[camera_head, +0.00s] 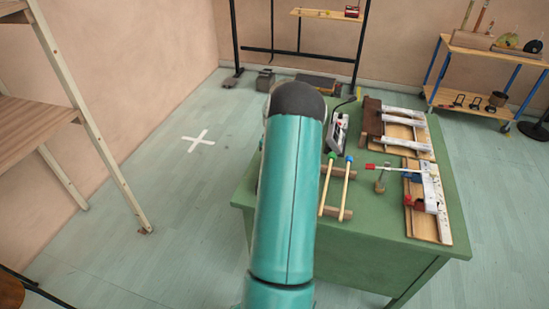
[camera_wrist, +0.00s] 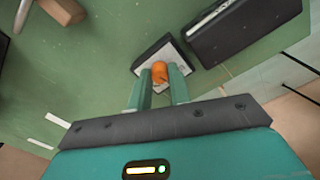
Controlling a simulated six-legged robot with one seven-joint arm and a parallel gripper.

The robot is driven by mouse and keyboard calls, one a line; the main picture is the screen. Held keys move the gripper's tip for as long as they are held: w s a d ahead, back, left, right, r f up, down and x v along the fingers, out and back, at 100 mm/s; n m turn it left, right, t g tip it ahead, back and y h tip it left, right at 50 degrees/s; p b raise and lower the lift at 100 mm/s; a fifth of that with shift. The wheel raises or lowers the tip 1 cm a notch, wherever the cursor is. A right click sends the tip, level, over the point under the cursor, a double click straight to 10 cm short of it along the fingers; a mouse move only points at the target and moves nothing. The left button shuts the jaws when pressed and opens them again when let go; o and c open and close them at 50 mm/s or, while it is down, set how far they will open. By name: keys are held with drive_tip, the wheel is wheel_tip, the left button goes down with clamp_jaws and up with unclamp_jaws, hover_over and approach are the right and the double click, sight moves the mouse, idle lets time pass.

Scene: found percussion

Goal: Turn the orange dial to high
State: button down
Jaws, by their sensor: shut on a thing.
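The orange dial (camera_wrist: 159,72) shows in the wrist view on a small box (camera_wrist: 149,55) with a light top and dark edges, which lies on the green table. My gripper (camera_wrist: 160,76) is shut on the dial, with one green finger on each side of it. The dial's pointer and any markings for high are too small or hidden to read. In the head view my teal arm covers the dial and my gripper.
The green table (camera_head: 385,230) holds a grey device (camera_head: 337,130), mallets on wooden bars (camera_head: 337,190) and wooden boards with white bars (camera_head: 427,200). In the wrist view a black case (camera_wrist: 243,30) lies close right of the box. Shelving (camera_head: 40,120) stands at left; the floor between is clear.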

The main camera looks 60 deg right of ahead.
drive_tip(key=m, duration=1.2)
drive_tip(key=shift+m, duration=0.3)
idle(0.4)
drive_tip(key=c, duration=1.3)
unclamp_jaws()
drive_tip(key=shift+r, duration=0.1)
wheel_tip(320, 180, up, 14)
